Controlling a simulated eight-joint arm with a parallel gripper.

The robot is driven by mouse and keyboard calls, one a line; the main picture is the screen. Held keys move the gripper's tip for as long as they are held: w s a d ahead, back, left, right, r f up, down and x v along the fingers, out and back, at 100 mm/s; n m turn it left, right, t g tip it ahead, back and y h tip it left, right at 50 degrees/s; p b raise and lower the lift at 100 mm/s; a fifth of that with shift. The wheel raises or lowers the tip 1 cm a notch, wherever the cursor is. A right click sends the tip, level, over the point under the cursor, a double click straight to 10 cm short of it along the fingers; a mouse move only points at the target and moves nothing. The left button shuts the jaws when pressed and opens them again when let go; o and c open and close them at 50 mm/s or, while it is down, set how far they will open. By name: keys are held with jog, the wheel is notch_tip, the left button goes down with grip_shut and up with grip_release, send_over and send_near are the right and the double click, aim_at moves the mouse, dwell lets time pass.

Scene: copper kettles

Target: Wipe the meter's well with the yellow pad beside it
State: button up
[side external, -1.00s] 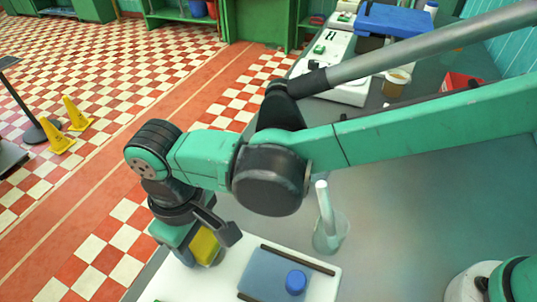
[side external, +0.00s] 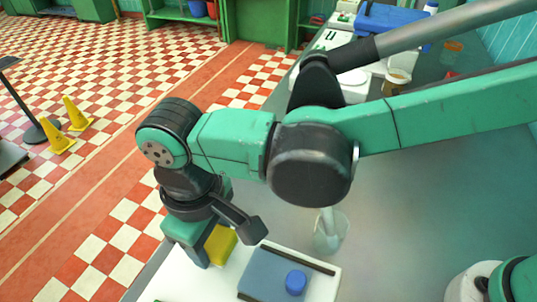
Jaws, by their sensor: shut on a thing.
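My gripper (side external: 215,240) points down at the lower left of the side external view, over the near end of the white surface. It is shut on the yellow pad (side external: 221,245), whose lower end shows below the dark finger. I cannot tell whether the pad touches the white surface. A white device (side external: 357,86) stands at the back of the bench, partly behind my arm; it may be the meter, but its well cannot be made out.
To the right of my gripper, a blue slab (side external: 262,276) with dark bars and a blue cap (side external: 296,282) lies on the white board (side external: 327,289). A clear beaker (side external: 330,236) with a pale rod stands behind it.

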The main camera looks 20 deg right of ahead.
jog(key=shift+r, duration=2.6)
jog(key=w+d+r+m, duration=0.35)
jog(key=w+d, duration=0.55)
jog(key=d, duration=0.4)
jog(key=w+d+r+m, duration=0.1)
jog(key=d+m, duration=0.4)
jog(key=d, duration=1.4)
jog(key=shift+w+r, duration=0.2)
jog(key=shift+r, duration=0.15)
jog(key=shift+m, duration=0.25)
